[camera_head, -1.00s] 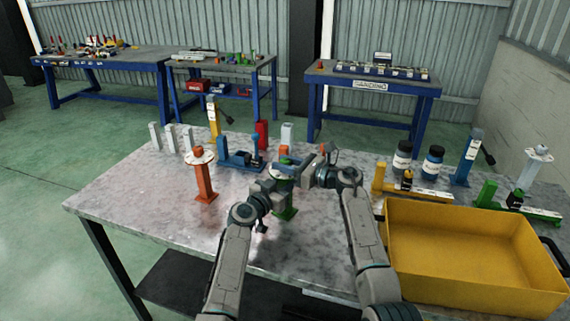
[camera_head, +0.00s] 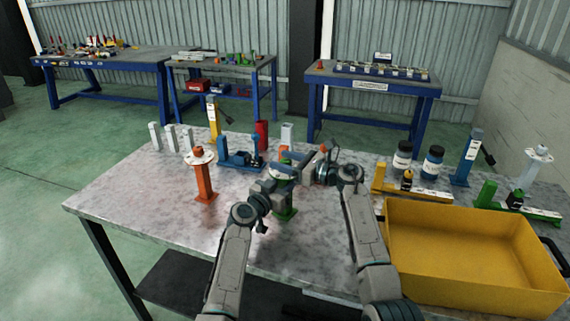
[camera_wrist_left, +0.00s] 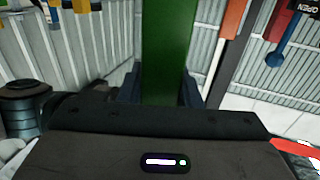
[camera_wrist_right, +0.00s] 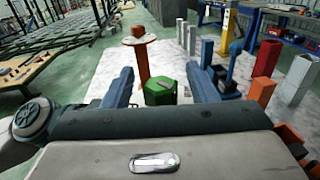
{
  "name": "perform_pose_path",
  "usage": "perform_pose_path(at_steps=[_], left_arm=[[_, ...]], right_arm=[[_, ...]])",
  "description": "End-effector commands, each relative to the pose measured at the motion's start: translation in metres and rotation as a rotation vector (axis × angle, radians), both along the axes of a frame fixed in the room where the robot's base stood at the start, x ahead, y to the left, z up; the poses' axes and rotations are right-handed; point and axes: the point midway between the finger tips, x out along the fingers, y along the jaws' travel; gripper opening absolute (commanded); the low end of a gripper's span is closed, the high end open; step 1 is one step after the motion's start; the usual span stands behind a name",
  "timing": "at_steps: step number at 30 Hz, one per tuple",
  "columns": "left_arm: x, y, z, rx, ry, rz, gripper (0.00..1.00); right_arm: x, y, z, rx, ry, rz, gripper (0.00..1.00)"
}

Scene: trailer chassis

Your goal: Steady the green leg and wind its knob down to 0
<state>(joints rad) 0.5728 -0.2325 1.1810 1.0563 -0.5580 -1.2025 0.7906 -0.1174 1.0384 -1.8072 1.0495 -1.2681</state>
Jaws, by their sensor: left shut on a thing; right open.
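The green leg (camera_head: 286,213) stands upright on the near middle of the metal table, its upper part largely covered by my grippers. My left gripper (camera_wrist_left: 162,92) is shut on its green post (camera_wrist_left: 168,45), which runs up between the fingers in the left wrist view. The leg's green six-sided knob (camera_wrist_right: 160,93) shows in the right wrist view. My right gripper (camera_wrist_right: 163,82) is open, one blue finger on each side of the knob, with visible gaps and no clear contact. The number on the knob's dial cannot be read.
An orange leg (camera_head: 205,184) with a white disc stands left of the green leg. A blue fixture (camera_head: 240,162) and upright blocks stand behind. A large yellow bin (camera_head: 470,208) fills the near right. The table's front left is clear.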

Motion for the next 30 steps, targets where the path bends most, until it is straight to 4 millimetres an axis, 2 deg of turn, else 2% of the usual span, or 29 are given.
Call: perform_pose_path(at_steps=[9,15,27,30], left_arm=[[0.000,0.000,-0.001,0.000,0.001,0.000,0.00],[0.000,0.000,-0.001,0.000,0.001,0.000,0.00],[0.000,0.000,-0.001,0.001,0.001,0.000,0.00],[0.000,0.000,-0.001,0.001,0.001,0.000,0.00]], right_arm=[[0.000,0.000,0.062,-0.001,-0.005,0.000,0.53],[0.000,0.000,0.086,0.000,-0.002,0.000,0.53],[0.000,0.000,0.091,-0.002,0.000,0.000,0.53],[-0.005,-0.010,0.086,-0.035,0.010,0.005,0.53]])
